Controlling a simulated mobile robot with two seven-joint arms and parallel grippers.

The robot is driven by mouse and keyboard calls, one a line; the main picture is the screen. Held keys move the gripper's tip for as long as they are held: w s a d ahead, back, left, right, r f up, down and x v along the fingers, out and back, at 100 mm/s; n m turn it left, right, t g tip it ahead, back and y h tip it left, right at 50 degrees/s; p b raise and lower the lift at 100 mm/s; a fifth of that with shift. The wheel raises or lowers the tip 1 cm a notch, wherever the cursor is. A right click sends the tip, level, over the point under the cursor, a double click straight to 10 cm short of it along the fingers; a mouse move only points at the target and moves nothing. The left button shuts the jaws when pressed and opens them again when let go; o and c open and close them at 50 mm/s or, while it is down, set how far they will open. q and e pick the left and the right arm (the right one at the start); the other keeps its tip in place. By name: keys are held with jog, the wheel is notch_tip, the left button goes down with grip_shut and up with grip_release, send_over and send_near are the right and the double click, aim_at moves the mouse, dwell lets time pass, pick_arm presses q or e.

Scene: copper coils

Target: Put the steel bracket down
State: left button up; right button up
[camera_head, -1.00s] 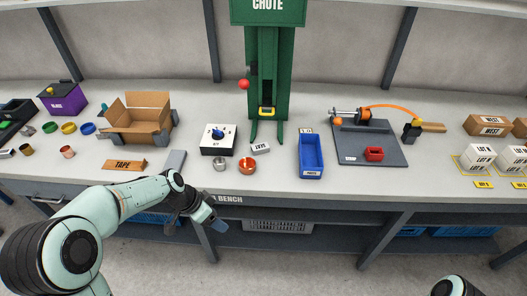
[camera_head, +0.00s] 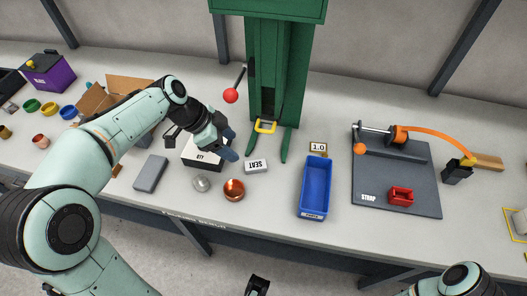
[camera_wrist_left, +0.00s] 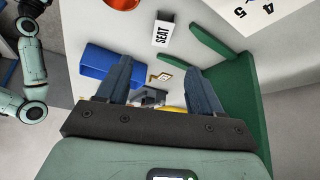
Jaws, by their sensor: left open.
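My left gripper (camera_head: 224,146) is open, above the bench between the white dial box (camera_head: 203,154) and the green press. In the left wrist view its two fingers (camera_wrist_left: 158,88) stand apart. A small grey shape (camera_wrist_left: 150,97) shows between them; I cannot tell whether it is the steel bracket or something farther off. I can pick out no clear steel bracket in the head view. A dark piece (camera_head: 258,286) at the bottom edge looks like my right gripper; its jaws are not clear.
The SEAT block (camera_head: 256,166), copper bowl (camera_head: 234,190) and round metal piece (camera_head: 201,184) lie near the front. The green press (camera_head: 282,75) has a red-ball lever (camera_head: 231,95). Right are a blue bin (camera_head: 316,186) and strap board (camera_head: 395,190). A grey block (camera_head: 150,173) lies left.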

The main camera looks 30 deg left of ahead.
pick_arm(q)
send_near(258, 164)
jog(key=shift+s+d+f, duration=0.1)
jog(key=shift+d+f, duration=0.15)
jog(key=shift+f, duration=0.35)
jog(key=shift+s+d+f, duration=0.1)
jog(key=shift+d+f, duration=0.15)
jog(key=shift+f, duration=0.35)
jog(key=shift+w+a+x, duration=0.15)
jog(key=shift+x, duration=1.3)
jog(key=shift+w+a+x, duration=0.1)
jog(key=shift+a+x, duration=0.05)
jog(key=shift+x, duration=1.35)
jog(key=c, duration=1.2)
jog(key=shift+r, duration=0.6)
notch_tip(258, 164, up, 3)
jog(key=shift+f, duration=0.25)
jog(key=s+d+b, duration=0.1)
jog(key=s, duration=0.4)
jog(key=s+d+b, duration=0.1)
jog(key=s, duration=0.5)
jog(key=s+d, duration=0.2)
jog(key=s, duration=0.4)
jog(key=shift+s+d+f+b, duration=0.15)
jog(key=shift+s+b, duration=0.1)
jog(key=shift+b, duration=0.15)
